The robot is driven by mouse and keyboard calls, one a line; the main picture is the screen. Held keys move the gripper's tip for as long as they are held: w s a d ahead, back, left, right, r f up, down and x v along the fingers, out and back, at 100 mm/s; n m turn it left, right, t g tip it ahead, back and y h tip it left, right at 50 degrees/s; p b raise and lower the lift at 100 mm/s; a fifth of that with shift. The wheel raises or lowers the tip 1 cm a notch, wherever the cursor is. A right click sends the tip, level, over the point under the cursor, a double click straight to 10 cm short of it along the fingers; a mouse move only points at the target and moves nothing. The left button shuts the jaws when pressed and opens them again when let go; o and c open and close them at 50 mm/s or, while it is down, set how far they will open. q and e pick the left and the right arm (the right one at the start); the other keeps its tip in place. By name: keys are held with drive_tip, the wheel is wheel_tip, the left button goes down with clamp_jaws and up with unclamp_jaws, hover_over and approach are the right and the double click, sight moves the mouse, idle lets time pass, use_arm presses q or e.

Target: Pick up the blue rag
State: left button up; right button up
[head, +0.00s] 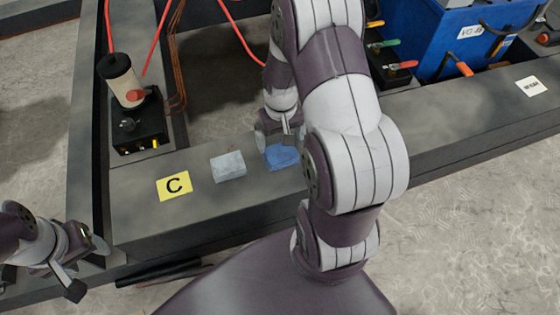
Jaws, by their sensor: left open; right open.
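The blue rag (281,159) lies crumpled on the grey ledge, right of a pale grey cloth. My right gripper (281,138) is open, pointing down at the rag's far edge. Its fingertips are partly hidden by my own arm, and I cannot tell whether they touch the rag. The rag's right end is close to my forearm. My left gripper (88,268) is open and empty at the lower left, off the ledge and far from the rag.
A black box (139,124) with a cream cylinder (121,80) stands farther left. A blue bin (455,40) with tools is at the back right.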

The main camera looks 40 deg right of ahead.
sight(280, 152)
use_arm(q)
wheel_tip(280, 152, down, 6)
drive_tip(key=r+b, duration=0.1)
drive_tip(key=b, duration=0.4)
use_arm(e)
wheel_tip(280, 152, down, 6)
drive_tip(key=shift+a+f, duration=0.1)
drive_tip(key=shift+a, duration=0.05)
drive_tip(key=shift+r+p, duration=0.2)
drive_tip(key=shift+p, duration=0.1)
drive_tip(key=c, duration=0.7)
drive_tip(key=shift+r+p, duration=0.5)
drive_tip(key=shift+r, duration=0.05)
drive_tip(key=shift+c, duration=0.2)
drive_tip(key=r+p, duration=0.2)
drive_tip(key=s+r+p, duration=0.1)
drive_tip(key=r+p, duration=0.1)
drive_tip(key=shift+r, duration=0.2)
use_arm(q)
wheel_tip(280, 152, up, 10)
drive_tip(key=p, duration=0.5)
drive_tip(key=shift+r+p, duration=0.25)
drive_tip(key=shift+p, duration=0.05)
use_arm(e)
drive_tip(key=s+r, duration=0.5)
drive_tip(key=s, duration=0.5)
drive_tip(key=shift+s+a+r, duration=0.25)
drive_tip(key=shift+s+a, duration=0.1)
drive_tip(key=shift+a, duration=0.1)
